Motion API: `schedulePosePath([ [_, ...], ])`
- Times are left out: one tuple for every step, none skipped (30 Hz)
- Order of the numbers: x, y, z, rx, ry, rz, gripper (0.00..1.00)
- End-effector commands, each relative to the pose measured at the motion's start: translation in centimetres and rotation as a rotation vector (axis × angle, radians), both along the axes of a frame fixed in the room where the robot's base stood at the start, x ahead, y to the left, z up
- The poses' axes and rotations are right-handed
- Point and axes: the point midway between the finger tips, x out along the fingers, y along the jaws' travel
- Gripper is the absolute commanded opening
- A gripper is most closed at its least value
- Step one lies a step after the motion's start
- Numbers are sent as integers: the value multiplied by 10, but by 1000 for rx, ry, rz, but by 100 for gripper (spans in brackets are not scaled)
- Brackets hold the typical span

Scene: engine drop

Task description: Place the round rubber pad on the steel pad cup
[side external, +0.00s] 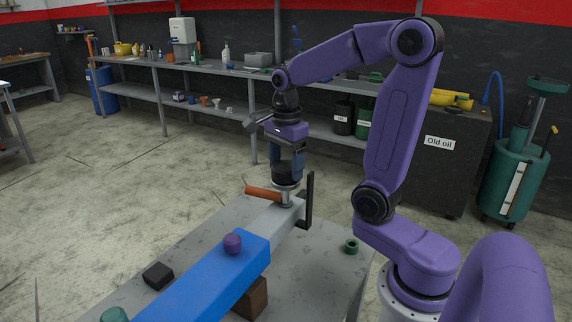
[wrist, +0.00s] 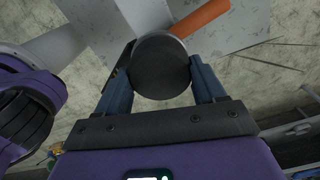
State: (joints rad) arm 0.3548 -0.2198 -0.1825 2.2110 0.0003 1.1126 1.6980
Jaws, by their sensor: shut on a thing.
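The round rubber pad (side external: 285,173) is a black, thick disc between the blue fingers of my gripper (side external: 288,160). In the wrist view the pad (wrist: 160,67) shows as a dark round face, with a finger of my gripper (wrist: 163,76) against each side. The steel pad cup (side external: 286,188) is a shiny round piece on a short stem at the far end of a grey bar. The pad is directly above the cup, very close or touching; I cannot tell which. In the wrist view the pad hides most or all of the cup.
An orange handle (side external: 263,192) lies left of the cup, and a black upright bracket (side external: 310,200) stands to its right. The blue beam (side external: 205,285) carries a purple knob (side external: 232,243). A black block (side external: 158,275) and green ring (side external: 351,246) rest on the grey table (side external: 315,275).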

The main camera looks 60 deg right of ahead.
Motion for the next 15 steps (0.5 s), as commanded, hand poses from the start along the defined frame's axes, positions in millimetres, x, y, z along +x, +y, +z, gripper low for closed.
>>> schedulePosePath([
  [0, 0, -2, 0, 1, 0, 37],
  [0, 0, -3, 0, 0, 0, 37],
  [0, 0, -3, 0, -1, 0, 37],
  [0, 0, -3, 0, -1, 0, 37],
  [0, 0, -3, 0, -1, 0, 37],
  [0, 0, -3, 0, -1, 0, 37],
  [0, 0, -3, 0, -1, 0, 37],
  [0, 0, -3, 0, -1, 0, 37],
  [0, 0, -3, 0, -1, 0, 37],
  [0, 0, -3, 0, 0, 0, 37],
  [0, 0, -4, 0, 0, 0, 37],
  [0, 0, -5, 0, 0, 0, 37],
  [0, 0, -6, 0, 0, 0, 37],
  [0, 0, -7, 0, 0, 0, 37],
  [0, 0, -6, 0, 0, 1, 82],
])
